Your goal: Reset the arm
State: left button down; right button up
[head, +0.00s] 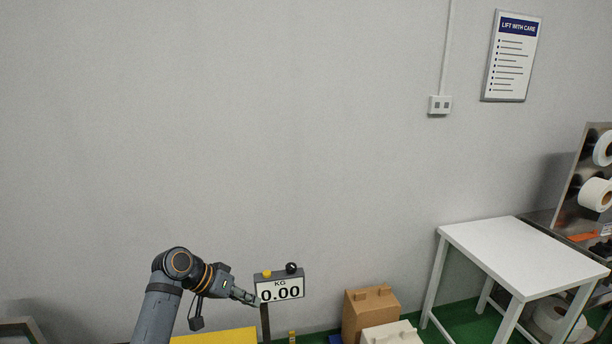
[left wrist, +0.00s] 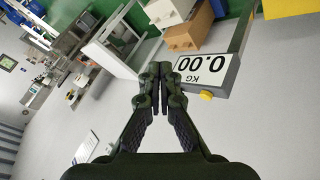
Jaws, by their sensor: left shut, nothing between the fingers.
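My left arm comes up from the lower left in the head view. My left gripper (head: 254,300) is at the left edge of a scale display (head: 281,289) that reads 0.00 KG. In the left wrist view the two fingers of the gripper (left wrist: 160,100) are together with nothing between them. The display (left wrist: 205,72) stands just beyond the fingertips there; I cannot tell whether they touch it. My right gripper is in neither view.
A white table (head: 522,252) stands at the right, next to a machine with white rolls (head: 596,194). A brown carton (head: 368,312) and a pale box (head: 391,334) are at the bottom. A yellow surface (head: 215,337) lies below my arm.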

pick_arm(q)
jog(key=s+a+f+n+y, duration=0.1)
jog(key=s+a+f+y, duration=0.2)
jog(key=s+f, duration=0.55)
jog(key=s+a+f+n+y, duration=0.1)
jog(key=s+a+f+y, duration=0.2)
jog(key=s+f, duration=0.55)
jog(key=s+a+r+n+y, duration=0.1)
jog(key=s+a, duration=0.1)
jog(key=s, duration=0.4)
jog(key=s+a+r+y, duration=0.2)
jog(key=s, duration=0.3)
jog(key=s+a+f+g+b, duration=0.1)
jog(key=s+f+b, duration=0.1)
jog(key=f, duration=1.4)
jog(key=s+a+f+g+b, duration=0.1)
jog(key=s+a+f+b, duration=0.15)
jog(key=f, duration=1.45)
jog(key=s+f+b, duration=0.3)
jog(key=s+f, duration=1.4)
jog(key=f, duration=0.1)
jog(key=shift+a+n+g+b, duration=0.15)
jog(key=shift+n+g+b, duration=0.15)
jog(key=shift+b, duration=0.05)
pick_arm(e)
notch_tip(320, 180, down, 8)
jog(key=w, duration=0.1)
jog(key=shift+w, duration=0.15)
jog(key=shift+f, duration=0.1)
